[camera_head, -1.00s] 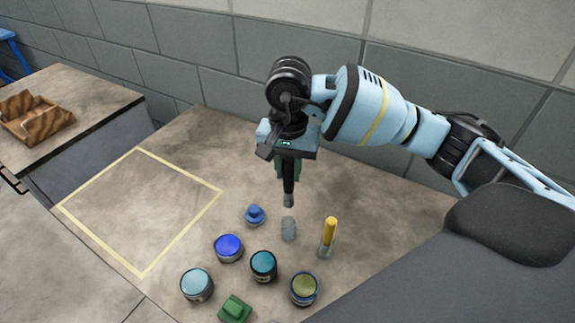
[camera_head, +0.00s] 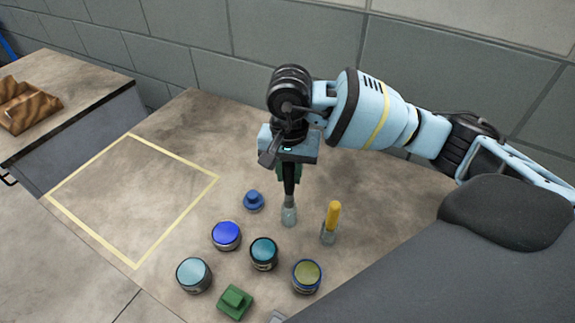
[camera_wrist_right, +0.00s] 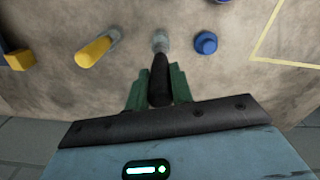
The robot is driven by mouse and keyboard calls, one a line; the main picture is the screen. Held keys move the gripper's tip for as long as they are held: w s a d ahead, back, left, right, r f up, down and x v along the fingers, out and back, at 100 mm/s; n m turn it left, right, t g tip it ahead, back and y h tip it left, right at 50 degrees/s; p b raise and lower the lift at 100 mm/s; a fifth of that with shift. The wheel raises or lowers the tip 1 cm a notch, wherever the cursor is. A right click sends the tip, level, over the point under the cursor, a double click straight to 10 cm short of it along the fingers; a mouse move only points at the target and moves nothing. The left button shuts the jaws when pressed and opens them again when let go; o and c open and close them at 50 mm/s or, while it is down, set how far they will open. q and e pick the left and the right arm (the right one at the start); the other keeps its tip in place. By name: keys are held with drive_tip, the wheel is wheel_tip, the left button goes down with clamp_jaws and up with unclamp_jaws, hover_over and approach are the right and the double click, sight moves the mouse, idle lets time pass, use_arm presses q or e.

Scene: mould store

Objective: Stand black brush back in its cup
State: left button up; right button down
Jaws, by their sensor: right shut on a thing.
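The black brush (camera_head: 288,180) is held upright in my right gripper (camera_head: 288,172), its grey lower end pointing down. Its small clear grey cup (camera_head: 289,217) stands on the table directly below. The brush's lower end overlaps the cup's mouth and looks to be inside its top part. In the right wrist view, the green fingers of my right gripper (camera_wrist_right: 159,88) are shut on the black brush (camera_wrist_right: 159,75). It lines up with the cup (camera_wrist_right: 160,43) there. My left gripper is in neither view.
A yellow-handled brush (camera_head: 333,214) stands in a similar cup close to the right. A blue knob-like piece (camera_head: 254,201), several paint pots (camera_head: 264,252) and a green block (camera_head: 235,301) sit nearby. The taped square (camera_head: 64,213) is empty. A wall rises behind.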

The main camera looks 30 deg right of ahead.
sight(289, 164)
drive_tip(key=shift+f+b, duration=0.95)
drive_tip(key=shift+f, duration=1.4)
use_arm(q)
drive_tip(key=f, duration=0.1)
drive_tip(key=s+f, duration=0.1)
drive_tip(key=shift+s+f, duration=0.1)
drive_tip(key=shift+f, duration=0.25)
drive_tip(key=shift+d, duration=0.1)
use_arm(e)
drive_tip(key=c, duration=1.1)
unclamp_jaws()
drive_tip(key=shift+c, duration=0.2)
wheel_tip(289, 164, up, 6)
drive_tip(key=shift+r, duration=0.95)
